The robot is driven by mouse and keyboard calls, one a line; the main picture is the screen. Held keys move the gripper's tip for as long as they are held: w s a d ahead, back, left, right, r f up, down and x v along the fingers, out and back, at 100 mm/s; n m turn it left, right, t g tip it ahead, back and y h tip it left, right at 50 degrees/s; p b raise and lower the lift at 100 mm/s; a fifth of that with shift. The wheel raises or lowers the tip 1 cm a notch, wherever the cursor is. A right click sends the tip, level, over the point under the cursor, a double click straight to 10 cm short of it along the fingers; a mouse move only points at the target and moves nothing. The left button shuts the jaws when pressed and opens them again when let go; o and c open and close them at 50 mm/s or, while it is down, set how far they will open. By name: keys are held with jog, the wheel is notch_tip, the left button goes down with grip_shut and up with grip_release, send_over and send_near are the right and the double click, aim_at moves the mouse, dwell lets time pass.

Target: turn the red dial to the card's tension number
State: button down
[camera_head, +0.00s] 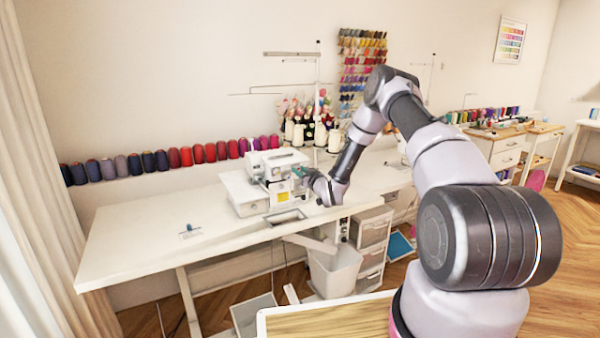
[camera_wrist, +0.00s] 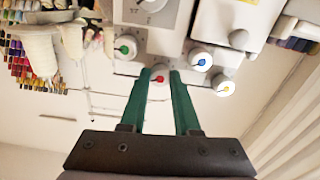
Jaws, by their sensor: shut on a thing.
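The red dial (camera_wrist: 159,79) is on the front of the white sewing machine (camera_head: 262,180). In the wrist view it sits between the two green fingertips of my gripper (camera_wrist: 159,76), which are shut on it. Its pointer and numbers are too small to read. A green dial (camera_wrist: 125,47), a blue dial (camera_wrist: 200,60) and a yellow dial (camera_wrist: 224,86) sit around it, clear of the fingers. In the head view my gripper (camera_head: 303,176) reaches the machine's right side, and the dials are too small to make out. I cannot pick out the card with the tension number.
The machine stands on a long white table (camera_head: 140,230), whose left part is mostly clear. A small item (camera_head: 189,232) lies there. Thread cones (camera_head: 298,134) stand behind the machine. A white bin (camera_head: 333,270) hangs below the table's front edge, beside drawers (camera_head: 374,232).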

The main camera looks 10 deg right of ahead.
jog(key=shift+n, duration=1)
jog(key=c, duration=0.6)
grip_release()
jog(key=shift+c, duration=0.2)
jog(key=v, duration=1)
jog(key=shift+s+d, duration=0.15)
jog(key=shift+s, duration=0.25)
